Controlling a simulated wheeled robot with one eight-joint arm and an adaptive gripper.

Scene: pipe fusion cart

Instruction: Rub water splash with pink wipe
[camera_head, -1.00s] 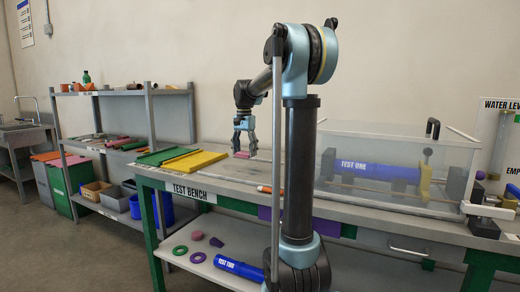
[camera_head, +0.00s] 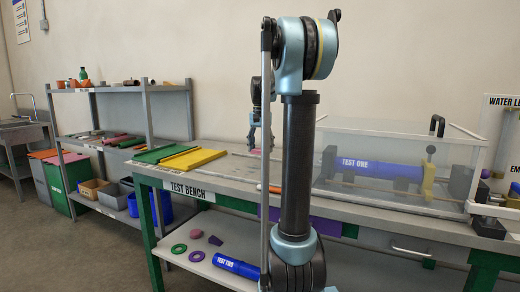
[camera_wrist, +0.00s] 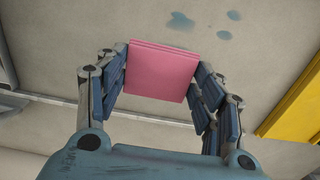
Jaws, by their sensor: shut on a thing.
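The pink wipe (camera_wrist: 160,72) is a flat pink square held between the fingers of my gripper (camera_wrist: 160,85) in the wrist view. My gripper is shut on it. The water splash (camera_wrist: 180,21) shows as several blue-grey spots on the bench top, just beyond the wipe's far edge and to the right. The wipe and the spots are apart in the picture; I cannot tell whether the wipe touches the bench. In the head view my gripper (camera_head: 259,138) is partly hidden behind my arm, low over the bench, and the splash cannot be made out.
Yellow (camera_head: 195,159) and green (camera_head: 160,154) mats lie at the left end of the test bench (camera_head: 230,184). A clear tank (camera_head: 400,160) with a blue cylinder stands at the right. The bench top around the spots is bare.

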